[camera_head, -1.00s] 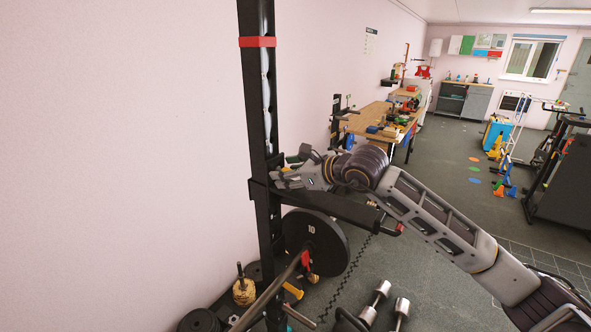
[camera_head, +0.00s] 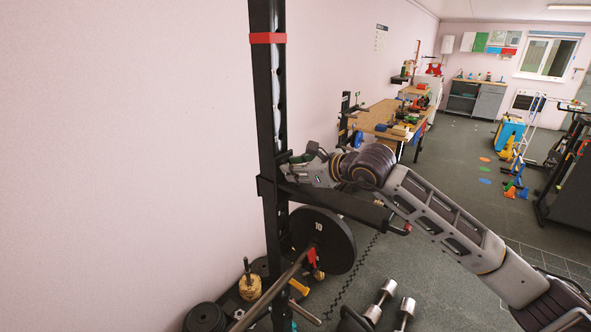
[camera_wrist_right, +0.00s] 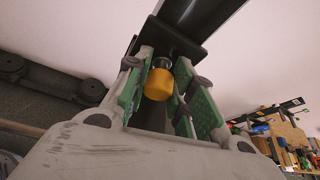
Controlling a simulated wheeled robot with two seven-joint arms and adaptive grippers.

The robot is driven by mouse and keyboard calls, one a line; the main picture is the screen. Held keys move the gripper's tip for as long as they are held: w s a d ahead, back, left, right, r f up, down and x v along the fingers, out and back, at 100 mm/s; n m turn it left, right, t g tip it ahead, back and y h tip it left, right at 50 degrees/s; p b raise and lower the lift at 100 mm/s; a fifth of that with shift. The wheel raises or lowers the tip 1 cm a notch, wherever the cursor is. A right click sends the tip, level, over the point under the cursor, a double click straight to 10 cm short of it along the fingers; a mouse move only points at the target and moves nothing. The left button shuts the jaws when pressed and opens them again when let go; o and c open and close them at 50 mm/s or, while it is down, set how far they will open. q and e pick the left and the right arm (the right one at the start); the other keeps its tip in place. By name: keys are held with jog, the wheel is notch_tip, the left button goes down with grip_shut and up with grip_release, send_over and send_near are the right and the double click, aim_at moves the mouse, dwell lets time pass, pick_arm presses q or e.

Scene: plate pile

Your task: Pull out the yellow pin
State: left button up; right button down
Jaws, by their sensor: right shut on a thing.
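The yellow pin (camera_wrist_right: 159,84) shows in the right wrist view as a short yellow knob on a dark metal collar, at the black steel of the rack. My right gripper (camera_wrist_right: 162,72) has its green-padded fingers on both sides of the knob and is shut on it. In the head view my right gripper (camera_head: 288,172) is at the black rack upright (camera_head: 267,120), just above the black horizontal arm (camera_head: 335,203). The pin is hidden there behind the gripper. My left gripper is not in view.
A black plate marked 10 (camera_head: 325,240) sits on a bar below the horizontal arm. Dumbbells (camera_head: 380,300) and small plates (camera_head: 205,317) lie on the floor. A workbench (camera_head: 385,120) with tools stands behind. Open floor lies to the right.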

jog(key=shift+s+d, duration=0.1)
jog(key=shift+d, duration=0.1)
jog(key=shift+s+d+b, duration=0.3)
jog(key=shift+d+b, duration=0.1)
jog(key=shift+b, duration=0.05)
jog(key=shift+s+d, duration=0.15)
jog(key=shift+d, duration=0.05)
jog(key=shift+s+d+b, duration=0.7)
jog(key=shift+d+b, duration=0.05)
jog(key=shift+d, duration=0.2)
jog(key=shift+s+d+b, duration=0.65)
jog(key=shift+d+b, duration=0.15)
jog(key=shift+d, duration=0.15)
jog(key=shift+s+d+b, duration=0.7)
jog(key=shift+d+b, duration=0.05)
jog(key=shift+d, duration=0.2)
jog(key=shift+s+d, duration=0.15)
